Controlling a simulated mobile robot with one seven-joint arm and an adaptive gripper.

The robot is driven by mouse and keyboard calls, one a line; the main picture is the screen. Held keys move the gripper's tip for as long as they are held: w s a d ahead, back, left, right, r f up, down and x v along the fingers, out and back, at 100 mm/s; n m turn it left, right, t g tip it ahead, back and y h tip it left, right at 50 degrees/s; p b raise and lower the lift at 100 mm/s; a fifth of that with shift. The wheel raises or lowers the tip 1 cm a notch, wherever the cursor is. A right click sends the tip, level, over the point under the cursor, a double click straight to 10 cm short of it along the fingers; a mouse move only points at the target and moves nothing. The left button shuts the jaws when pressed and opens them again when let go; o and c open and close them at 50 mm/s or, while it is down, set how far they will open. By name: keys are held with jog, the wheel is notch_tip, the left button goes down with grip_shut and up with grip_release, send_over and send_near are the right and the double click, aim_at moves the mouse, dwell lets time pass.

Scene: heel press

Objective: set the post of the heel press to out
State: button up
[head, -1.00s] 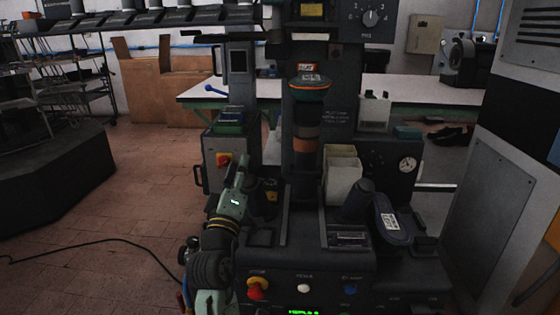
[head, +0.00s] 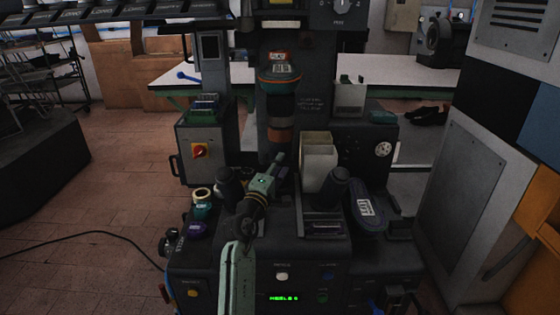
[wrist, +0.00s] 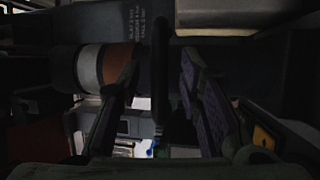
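The heel press (head: 300,255) stands in the middle of the head view. Two dark upright posts rise from its deck, one at left (head: 230,187) and one at right (head: 340,186). I cannot tell which is the task's post. A dark shoe-shaped piece with a white label (head: 367,210) leans beside the right post. My gripper (head: 279,160) is between the two posts, in front of the banded column. In the wrist view my gripper (wrist: 160,95) has its fingers apart. A dark upright bar (wrist: 160,60) shows between them; contact is unclear.
A cream bin (head: 318,160) stands close right of my gripper. The column with its teal and orange head (head: 280,75) rises behind. A purple-topped item (head: 197,229) sits at the deck's left. A large grey cabinet (head: 450,190) closes off the right; floor at left is open.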

jog(key=shift+w+d+r, duration=0.1)
jog(key=shift+w+d, duration=0.1)
jog(key=shift+w, duration=0.35)
grip_shut()
dwell(0.5)
